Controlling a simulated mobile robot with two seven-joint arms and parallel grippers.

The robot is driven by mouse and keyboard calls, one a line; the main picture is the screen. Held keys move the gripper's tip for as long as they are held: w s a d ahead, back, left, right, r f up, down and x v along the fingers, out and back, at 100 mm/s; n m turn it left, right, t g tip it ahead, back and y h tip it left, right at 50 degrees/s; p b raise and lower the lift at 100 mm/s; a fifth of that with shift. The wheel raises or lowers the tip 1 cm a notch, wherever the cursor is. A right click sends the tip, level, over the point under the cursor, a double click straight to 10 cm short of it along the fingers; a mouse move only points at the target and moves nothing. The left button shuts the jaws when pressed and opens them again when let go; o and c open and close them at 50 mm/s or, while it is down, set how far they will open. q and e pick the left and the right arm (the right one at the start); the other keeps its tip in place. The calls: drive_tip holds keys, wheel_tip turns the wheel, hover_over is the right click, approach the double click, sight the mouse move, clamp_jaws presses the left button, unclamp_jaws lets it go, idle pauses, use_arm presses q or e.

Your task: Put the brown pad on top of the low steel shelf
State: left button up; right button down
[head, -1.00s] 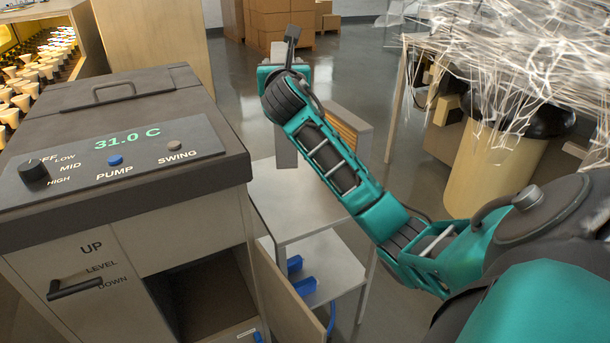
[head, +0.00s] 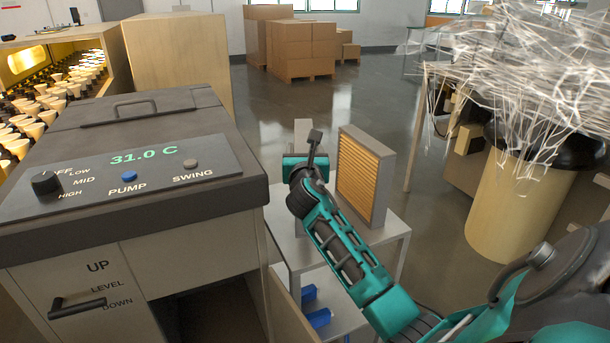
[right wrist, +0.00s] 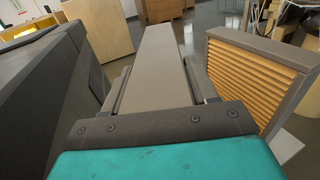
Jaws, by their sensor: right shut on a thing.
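My right gripper (head: 303,165) is shut on a plain grey-brown slab (right wrist: 160,62), held upright between its fingers. In the head view the gripper and arm hide most of the slab; its upper part (head: 302,133) shows behind. Its broad faces are not clear, so I cannot tell if it is the brown pad. A framed pad with golden-brown slats (head: 362,176) stands upright on the low steel shelf's top (head: 394,228), just right of my gripper. It also shows at the right of the right wrist view (right wrist: 258,80). I cannot tell whether the slab touches the shelf.
A cooler cabinet (head: 130,225) with knobs and an open lower bay stands close on the left. Blue items (head: 318,318) lie on the lower shelf. A bin (head: 515,205) heaped with pale shreds stands right. Boxes (head: 290,48) stand far back; the floor between is clear.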

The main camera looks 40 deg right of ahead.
wheel_tip(320, 180, down, 4)
drive_tip(key=shift+f+b, duration=0.25)
drive_tip(key=shift+b, duration=0.55)
drive_tip(key=shift+f, duration=0.15)
drive_tip(key=shift+c, duration=1.6)
unclamp_jaws()
drive_tip(key=p+v, duration=0.1)
drive_tip(key=v, duration=1.1)
